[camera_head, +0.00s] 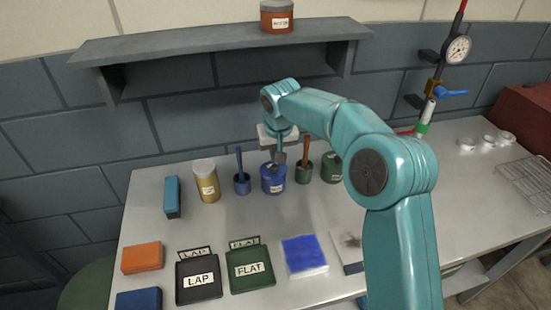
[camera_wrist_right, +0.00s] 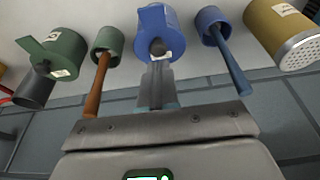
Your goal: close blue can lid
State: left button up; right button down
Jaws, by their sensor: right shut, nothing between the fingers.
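The blue can (camera_head: 273,184) with a white label stands on the workbench between two small pots with handled tools in them. In the right wrist view the blue can (camera_wrist_right: 155,22) is at the top centre, partly covered by my fingers. Its lid is hard to make out, and I cannot tell how far open it is. My right gripper (camera_head: 280,158) is shut and empty, pointing down at the top of the blue can. My left gripper is not in view.
A blue pot (camera_head: 242,184) and a green pot (camera_head: 304,172) with upright handles stand close on either side. A yellow can (camera_head: 206,181) is further left, a dark green can (camera_head: 331,168) further right. Tins labelled LAP (camera_head: 199,280) and FLAT (camera_head: 249,269) lie in front.

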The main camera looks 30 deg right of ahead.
aim_at(276, 169)
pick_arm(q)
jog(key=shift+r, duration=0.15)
pick_arm(e)
jog(key=shift+f, duration=1.3)
jog(key=shift+s+f+b, duration=0.1)
jog(key=shift+f+b, duration=0.25)
jog(key=shift+f, duration=0.25)
jog(key=shift+s+f+b, duration=0.15)
jog(key=shift+f+b, duration=0.15)
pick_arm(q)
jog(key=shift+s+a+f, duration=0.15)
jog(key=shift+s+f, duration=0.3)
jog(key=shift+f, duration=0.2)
pick_arm(e)
jog(key=shift+s+a, duration=0.15)
jog(key=shift+s, duration=0.2)
